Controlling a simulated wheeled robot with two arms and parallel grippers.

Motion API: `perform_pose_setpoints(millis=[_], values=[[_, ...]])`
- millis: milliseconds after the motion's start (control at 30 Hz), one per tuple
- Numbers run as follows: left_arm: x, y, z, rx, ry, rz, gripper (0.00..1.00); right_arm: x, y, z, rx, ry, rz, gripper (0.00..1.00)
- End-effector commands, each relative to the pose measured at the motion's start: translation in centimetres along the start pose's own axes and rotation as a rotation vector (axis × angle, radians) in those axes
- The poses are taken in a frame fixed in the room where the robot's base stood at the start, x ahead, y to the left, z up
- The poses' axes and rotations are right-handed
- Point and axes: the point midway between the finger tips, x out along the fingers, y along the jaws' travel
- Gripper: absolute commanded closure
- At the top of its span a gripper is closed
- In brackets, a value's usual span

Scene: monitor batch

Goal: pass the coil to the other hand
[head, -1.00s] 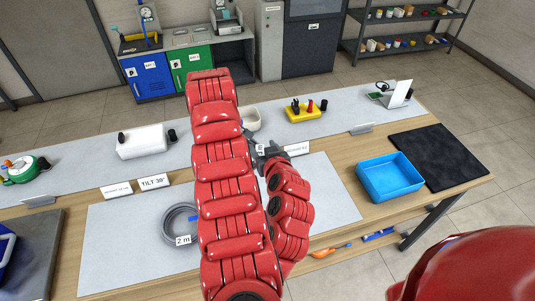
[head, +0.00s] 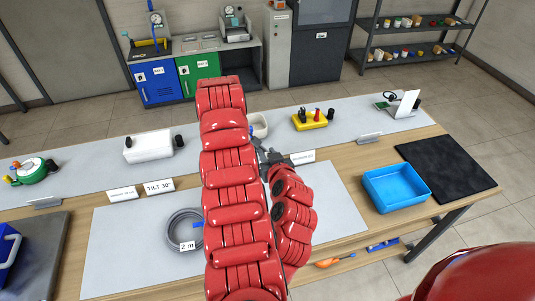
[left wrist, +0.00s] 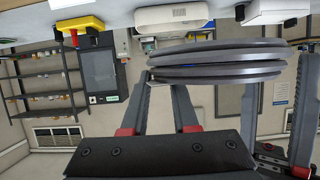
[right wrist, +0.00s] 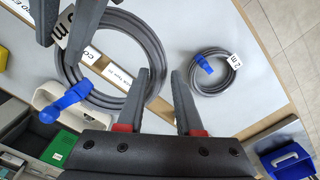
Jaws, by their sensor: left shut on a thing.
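A grey cable coil with a blue tie shows large in the right wrist view (right wrist: 152,48) and edge-on in the left wrist view (left wrist: 220,70). In the head view it is hidden behind my arm. My left gripper (head: 266,152) is shut on this coil and holds it above the mat. My right gripper (right wrist: 160,82) is open, its fingertips close to the coil's rim; I cannot tell whether they touch. A smaller coil (head: 176,240) with a blue tie and a "2 m" label lies on the grey mat, partly covered by my arm.
A blue tray (head: 395,190) and a black pad (head: 447,170) are at the right of the table. The mat (head: 335,215) is clear right of my arms.

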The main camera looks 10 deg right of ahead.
Motion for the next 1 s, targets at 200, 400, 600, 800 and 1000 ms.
perform_pose_setpoints(millis=[200,400,600,800,1000], values=[[-0.2,0.6,0.0,-0.003,-0.001,0.015,1.0,0.0,-0.8,-0.5,-0.016,0.005,-0.008,0.4],[-0.2,0.5,0.0,-0.002,0.0,0.011,1.0,0.0,-0.6,-0.3,-0.012,0.004,-0.006,0.4],[-0.1,0.3,0.0,-0.002,0.0,0.008,1.0,0.0,-0.4,-0.3,-0.01,0.003,-0.005,0.4],[-0.1,0.3,-0.1,-0.002,0.001,0.007,1.0,-1.1,-0.3,-0.3,-0.009,0.005,-0.003,0.4],[-0.1,0.3,-0.1,-0.002,0.001,0.006,1.0,-4.0,-0.5,-0.4,-0.01,0.008,-0.008,0.4]])
